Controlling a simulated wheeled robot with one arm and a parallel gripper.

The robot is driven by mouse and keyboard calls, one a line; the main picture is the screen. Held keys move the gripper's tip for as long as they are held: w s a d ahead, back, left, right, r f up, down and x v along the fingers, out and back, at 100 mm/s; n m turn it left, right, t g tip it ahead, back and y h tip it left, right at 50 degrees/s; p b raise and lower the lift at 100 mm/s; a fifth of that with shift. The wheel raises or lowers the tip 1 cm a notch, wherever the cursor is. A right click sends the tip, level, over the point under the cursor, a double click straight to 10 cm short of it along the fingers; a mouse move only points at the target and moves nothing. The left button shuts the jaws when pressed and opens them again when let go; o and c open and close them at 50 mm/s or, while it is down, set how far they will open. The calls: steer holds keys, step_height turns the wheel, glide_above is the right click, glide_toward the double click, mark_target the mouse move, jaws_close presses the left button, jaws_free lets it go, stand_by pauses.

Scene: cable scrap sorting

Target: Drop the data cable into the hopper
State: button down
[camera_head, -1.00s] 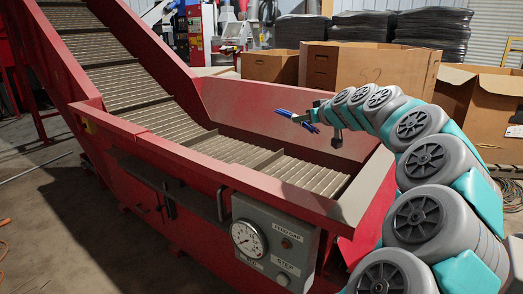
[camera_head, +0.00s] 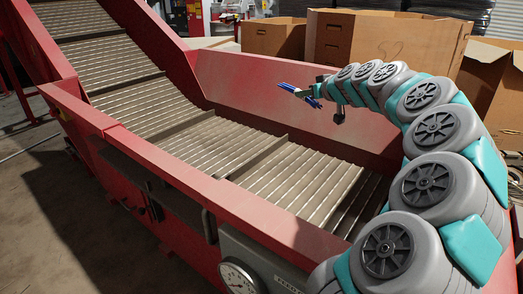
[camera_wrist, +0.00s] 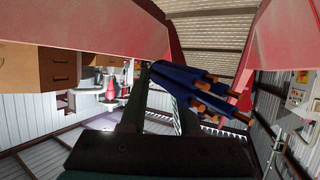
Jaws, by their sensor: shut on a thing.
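The data cable (camera_head: 300,93) shows as a short blue piece at the end of my arm. In the wrist view the blue cable (camera_wrist: 185,80) is a bundle with several copper-coloured ends pointing right. My gripper (camera_head: 318,89) is shut on it; its dark fingers (camera_wrist: 160,105) show in the wrist view. The red hopper (camera_head: 255,85) has a slatted metal conveyor bed (camera_head: 235,145) that rises to the upper left. In the head view the cable appears in front of the hopper's far wall, above the bed. Its exact height is hard to tell.
A grey control box with a gauge (camera_head: 238,278) is on the hopper's near side. Cardboard boxes (camera_head: 385,45) stand behind the far wall, with another open box (camera_head: 492,85) at the right. The bed below the cable looks clear.

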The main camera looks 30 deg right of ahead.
steer(key=shift+f+b, duration=0.3)
steer(key=shift+f, duration=1.35)
steer(key=c, duration=0.6)
jaws_free()
steer(key=shift+o, duration=0.2)
steer(key=b+v, duration=0.1)
steer(key=v, duration=0.6)
steer(key=shift+s+r, duration=0.15)
steer(key=shift+s, duration=0.25)
